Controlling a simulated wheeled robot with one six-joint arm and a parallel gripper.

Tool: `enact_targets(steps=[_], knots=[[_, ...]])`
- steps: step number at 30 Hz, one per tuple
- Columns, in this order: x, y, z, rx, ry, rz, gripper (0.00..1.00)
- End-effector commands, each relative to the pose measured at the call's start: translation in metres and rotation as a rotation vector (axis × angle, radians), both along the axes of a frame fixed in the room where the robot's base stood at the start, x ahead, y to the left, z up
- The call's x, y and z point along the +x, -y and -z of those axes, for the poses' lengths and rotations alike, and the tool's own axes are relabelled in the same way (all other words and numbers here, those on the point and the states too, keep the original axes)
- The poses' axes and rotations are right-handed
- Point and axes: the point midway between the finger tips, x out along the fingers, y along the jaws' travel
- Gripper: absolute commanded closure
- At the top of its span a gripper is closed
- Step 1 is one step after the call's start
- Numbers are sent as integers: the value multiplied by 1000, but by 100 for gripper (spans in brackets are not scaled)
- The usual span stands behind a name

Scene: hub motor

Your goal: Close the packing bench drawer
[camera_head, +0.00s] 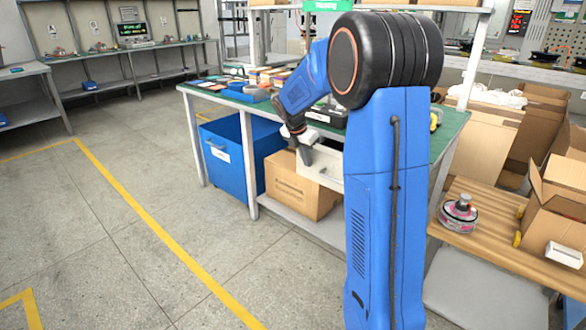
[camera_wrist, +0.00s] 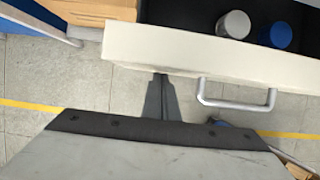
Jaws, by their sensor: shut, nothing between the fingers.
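The packing bench drawer (camera_head: 322,168) is pulled out below the green bench top, partly hidden behind my arm. In the wrist view its pale front panel (camera_wrist: 190,52) crosses the top, and its dark inside shows, so it stands open. A grey metal handle (camera_wrist: 238,104) sticks out from the panel, right of my fingers. My gripper (camera_wrist: 161,78) is shut and empty, with its fingertips at the panel's front edge, left of the handle. I cannot tell whether they touch it. In the head view my gripper (camera_head: 304,154) is beside the drawer front.
The drawer holds a grey-topped round item (camera_wrist: 234,24) and a blue-topped one (camera_wrist: 278,35). Under the bench (camera_head: 462,122) stand a blue bin (camera_head: 226,158) and a cardboard box (camera_head: 292,190). A wooden table (camera_head: 485,222) with boxes is at right. The floor at left is clear.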

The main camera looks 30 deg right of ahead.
Motion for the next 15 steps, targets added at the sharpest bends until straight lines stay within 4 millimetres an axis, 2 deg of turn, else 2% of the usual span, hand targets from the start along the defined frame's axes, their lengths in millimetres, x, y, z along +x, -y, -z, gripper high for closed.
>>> enact_targets(steps=[1, 6, 15], knots=[[5, 15, 0, 0, 1, 4, 100], [19, 53, 1, 1, -1, 4, 100], [35, 97, 0, 0, 1, 2, 100]])
